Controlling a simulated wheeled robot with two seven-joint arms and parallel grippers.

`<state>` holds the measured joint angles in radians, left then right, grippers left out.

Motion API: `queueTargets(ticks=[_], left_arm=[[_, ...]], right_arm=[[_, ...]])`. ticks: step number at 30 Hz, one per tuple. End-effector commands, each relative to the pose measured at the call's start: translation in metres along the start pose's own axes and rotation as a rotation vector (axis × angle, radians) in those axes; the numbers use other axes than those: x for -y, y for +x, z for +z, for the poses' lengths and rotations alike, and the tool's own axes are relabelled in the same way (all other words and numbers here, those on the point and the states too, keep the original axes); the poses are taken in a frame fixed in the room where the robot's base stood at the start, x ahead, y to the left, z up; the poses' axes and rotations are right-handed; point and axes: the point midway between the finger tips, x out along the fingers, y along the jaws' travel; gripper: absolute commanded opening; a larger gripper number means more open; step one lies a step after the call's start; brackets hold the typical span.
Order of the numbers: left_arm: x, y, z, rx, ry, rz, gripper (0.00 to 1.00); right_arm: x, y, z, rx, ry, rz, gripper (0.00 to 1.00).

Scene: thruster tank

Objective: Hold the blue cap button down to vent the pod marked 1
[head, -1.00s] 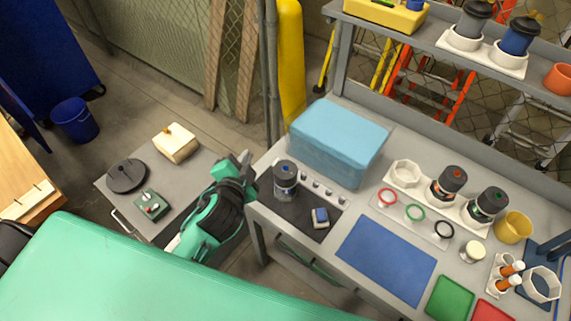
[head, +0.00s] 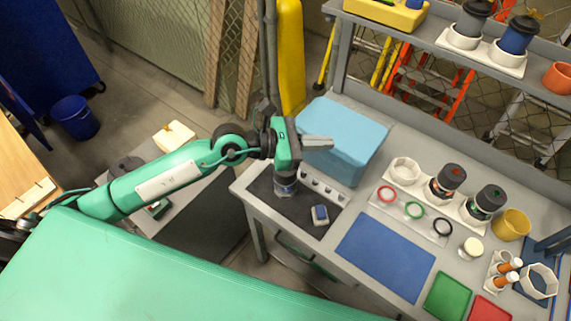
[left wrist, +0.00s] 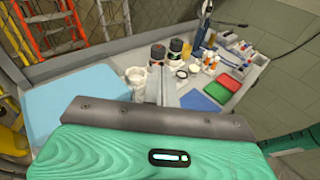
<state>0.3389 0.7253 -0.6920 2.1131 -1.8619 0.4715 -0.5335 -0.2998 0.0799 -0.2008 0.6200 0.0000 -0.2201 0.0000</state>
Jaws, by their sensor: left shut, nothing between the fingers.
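The dark pod (head: 286,187) with a pale label stands upright on the black mat (head: 264,193) at the bench's left end. Its top and blue cap button are hidden behind my left gripper; its number cannot be read. My left gripper (head: 328,142) is shut and empty, its fingers pointing right across the front of the light-blue box. It overlaps the pod's top in the head view; I cannot tell the height between them. In the left wrist view the shut fingers (left wrist: 166,75) point towards the far pods, and the blue-capped pod does not show. My right gripper is not in view.
The light-blue box (head: 345,150) stands just behind the pod. A row of small holders (head: 325,187) and a small blue-and-white block (head: 320,214) are beside it. The blue mat (head: 385,257) is clear.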

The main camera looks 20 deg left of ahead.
Motion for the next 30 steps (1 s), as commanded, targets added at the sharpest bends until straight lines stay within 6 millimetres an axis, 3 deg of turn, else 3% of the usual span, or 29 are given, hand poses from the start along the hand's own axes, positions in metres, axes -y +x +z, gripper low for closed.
queueTargets(ticks=[6,10,16,30], left_arm=[[-0.047,-0.023,-0.060,-0.393,0.356,0.005,0.00],[-0.073,-0.042,-0.081,-0.559,0.477,0.018,0.00],[-0.091,-0.056,-0.092,-0.664,0.547,0.030,0.00],[-0.091,-0.056,-0.096,-0.669,0.549,0.030,0.00]], right_arm=[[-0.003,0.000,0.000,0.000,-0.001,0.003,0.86],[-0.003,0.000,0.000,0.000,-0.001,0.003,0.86],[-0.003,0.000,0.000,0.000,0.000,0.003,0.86],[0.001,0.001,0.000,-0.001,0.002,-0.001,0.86]])
